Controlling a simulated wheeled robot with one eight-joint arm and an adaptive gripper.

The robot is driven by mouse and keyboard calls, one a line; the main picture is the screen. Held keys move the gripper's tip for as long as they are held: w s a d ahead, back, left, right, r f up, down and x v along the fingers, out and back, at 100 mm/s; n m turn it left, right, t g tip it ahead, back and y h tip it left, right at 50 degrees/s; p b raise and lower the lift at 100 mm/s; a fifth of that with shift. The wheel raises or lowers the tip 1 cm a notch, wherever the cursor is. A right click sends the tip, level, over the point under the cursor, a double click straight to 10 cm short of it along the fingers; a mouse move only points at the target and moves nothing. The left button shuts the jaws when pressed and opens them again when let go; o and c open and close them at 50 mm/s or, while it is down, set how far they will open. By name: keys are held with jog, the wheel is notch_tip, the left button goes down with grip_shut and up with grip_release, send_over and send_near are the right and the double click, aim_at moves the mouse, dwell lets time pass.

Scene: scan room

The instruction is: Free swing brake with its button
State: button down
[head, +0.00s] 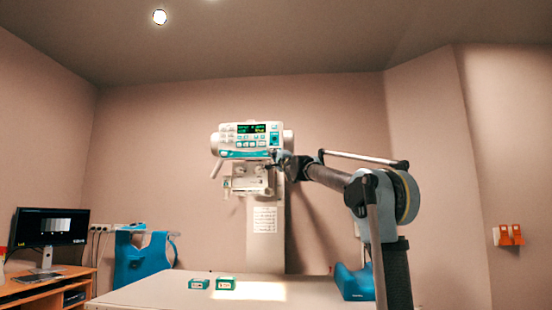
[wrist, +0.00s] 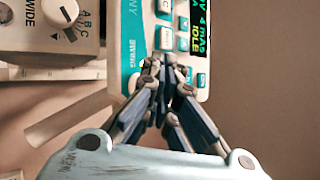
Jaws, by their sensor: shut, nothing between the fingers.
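The white and teal control panel (head: 228,140) is on the front of the machine's head, with a lit green and yellow display and several buttons. The wrist view shows the panel (wrist: 135,35) turned sideways, with pale teal-marked buttons (wrist: 164,38) beside the display (wrist: 200,35). My gripper (head: 275,156) is at the panel's lower right edge in the head view. In the wrist view my gripper (wrist: 160,65) is shut and empty, its fingertips in front of the button area, hiding part of it. I cannot tell which button is the swing brake's or whether the tips touch.
Below the panel is the beige collimator with a white knob (wrist: 60,10). A pale table (head: 150,290) lies in front, bearing two small green boxes (head: 225,284) and a blue support (head: 354,283). A desk with a monitor (head: 50,227) stands left.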

jog(key=s, duration=0.4)
jog(key=shift+a, duration=0.1)
dwell(0.8)
jog(key=s+d+f+n+g+h, duration=0.15)
jog(key=s+d+f+h, duration=0.4)
jog(key=f, duration=0.75)
jog(key=s+d+f+g+h, duration=0.25)
jog(key=d+f, duration=0.55)
jog(key=f, duration=0.5)
jog(key=s+d+f+n+g+h, duration=0.1)
jog(key=s+d+f+g+h, duration=0.45)
jog(key=f, duration=0.75)
jog(key=s+d+f+n+g, duration=0.2)
jog(key=s+d+f+g, duration=0.1)
jog(key=s+f, duration=0.9)
jog(key=s+d+f+n+g, duration=0.3)
jog(key=s+f, duration=0.9)
jog(key=f, duration=0.3)
jog(key=s+d+f+n+g, duration=0.3)
jog(key=s+f, duration=1)
jog(key=f, duration=0.1)
jog(key=shift+d+f, duration=0.2)
jog(key=shift+f, duration=0.1)
